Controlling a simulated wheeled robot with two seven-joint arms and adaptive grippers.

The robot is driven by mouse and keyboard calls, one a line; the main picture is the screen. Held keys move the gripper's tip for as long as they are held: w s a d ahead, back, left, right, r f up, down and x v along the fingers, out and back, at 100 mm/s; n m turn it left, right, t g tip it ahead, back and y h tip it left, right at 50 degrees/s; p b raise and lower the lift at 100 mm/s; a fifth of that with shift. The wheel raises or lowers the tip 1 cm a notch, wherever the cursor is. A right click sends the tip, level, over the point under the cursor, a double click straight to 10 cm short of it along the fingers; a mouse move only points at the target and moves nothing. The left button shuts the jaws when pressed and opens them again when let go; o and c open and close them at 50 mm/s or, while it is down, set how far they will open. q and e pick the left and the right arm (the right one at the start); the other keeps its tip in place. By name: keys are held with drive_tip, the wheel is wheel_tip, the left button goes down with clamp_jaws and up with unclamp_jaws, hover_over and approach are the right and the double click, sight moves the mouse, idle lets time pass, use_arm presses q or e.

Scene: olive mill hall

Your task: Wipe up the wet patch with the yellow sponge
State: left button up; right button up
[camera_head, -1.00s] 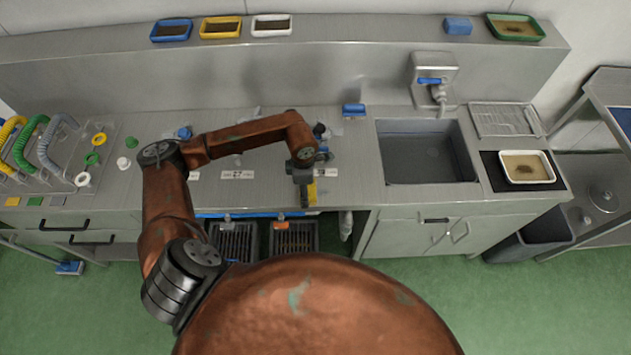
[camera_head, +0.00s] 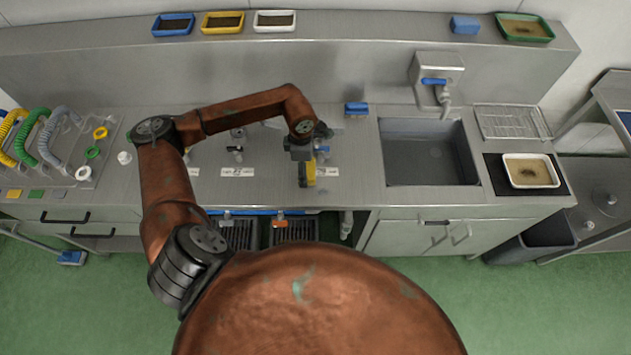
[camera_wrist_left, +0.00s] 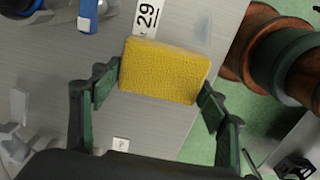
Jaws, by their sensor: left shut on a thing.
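The yellow sponge (camera_wrist_left: 165,70) is between the fingers of my left gripper (camera_wrist_left: 158,88) in the left wrist view, with a finger at each side. In the head view the sponge (camera_head: 311,168) shows as a small yellow piece beside my left gripper (camera_head: 306,180), near the front edge of the steel counter (camera_head: 355,185). I cannot tell whether the sponge touches the counter. A faint pale area (camera_wrist_left: 203,28) lies beside the label 29 in the left wrist view; I cannot tell whether it is the wet patch. My right gripper is not in view.
Number labels (camera_head: 238,172) lie along the counter front. A sink (camera_head: 430,150) is to the right, with a tap (camera_head: 436,85) behind it. A white tray (camera_head: 530,170) stands right of the sink. Coloured hoses (camera_head: 45,135) are at the left. A blue block (camera_head: 356,108) lies behind the gripper.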

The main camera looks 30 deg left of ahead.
use_arm(q)
drive_tip(key=shift+r+p, duration=0.65)
drive_tip(key=shift+r, duration=1.1)
drive_tip(key=shift+d, duration=0.1)
